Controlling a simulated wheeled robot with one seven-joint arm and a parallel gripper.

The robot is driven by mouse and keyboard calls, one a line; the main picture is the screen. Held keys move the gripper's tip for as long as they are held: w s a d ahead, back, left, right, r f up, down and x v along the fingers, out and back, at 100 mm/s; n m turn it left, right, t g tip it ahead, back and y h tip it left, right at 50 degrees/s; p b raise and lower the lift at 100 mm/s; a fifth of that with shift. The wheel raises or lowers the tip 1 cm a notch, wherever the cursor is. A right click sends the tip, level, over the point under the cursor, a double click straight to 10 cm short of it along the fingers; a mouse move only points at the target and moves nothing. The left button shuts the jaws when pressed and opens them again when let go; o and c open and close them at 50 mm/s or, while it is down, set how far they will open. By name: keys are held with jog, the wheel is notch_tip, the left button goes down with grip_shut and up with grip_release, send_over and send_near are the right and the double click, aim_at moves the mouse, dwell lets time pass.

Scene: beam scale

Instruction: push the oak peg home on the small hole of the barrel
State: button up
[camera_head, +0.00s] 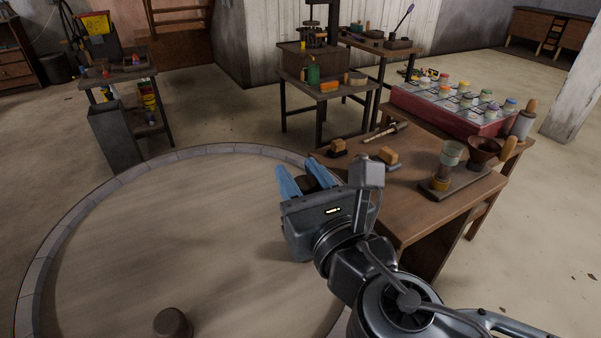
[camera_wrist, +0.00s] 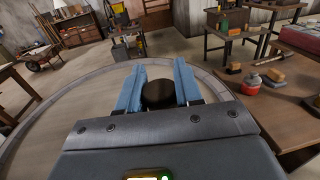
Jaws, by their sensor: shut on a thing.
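My gripper (camera_head: 300,170) is above the round sandy floor, left of the wooden table. Its blue fingers are closed on a dark round-topped thing (camera_head: 308,184). In the wrist view this thing (camera_wrist: 158,95) shows as a nearly black disc between the fingers (camera_wrist: 160,68). Its lower part is hidden, and I cannot tell whether it is the oak peg. I cannot make out for sure a barrel or its small hole in either view. A brown rounded stump (camera_head: 173,322) stands on the round floor at the lower left.
The wooden table (camera_head: 440,200) holds small blocks (camera_head: 388,156), a hammer-like tool (camera_head: 386,131), a jar stand (camera_head: 440,190) and a brown bowl (camera_head: 485,150).

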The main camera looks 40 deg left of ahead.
jog(key=shift+f+b, duration=0.7)
jog(key=shift+f, duration=0.5)
jog(key=shift+f, duration=0.15)
jog(key=shift+f+b, duration=0.35)
jog(key=shift+b, duration=0.05)
jog(key=shift+f+b, duration=1.45)
jog(key=shift+f, duration=0.35)
jog(key=o, duration=1.2)
jog(key=shift+b+v, duration=0.55)
jog(key=shift+v, duration=3.35)
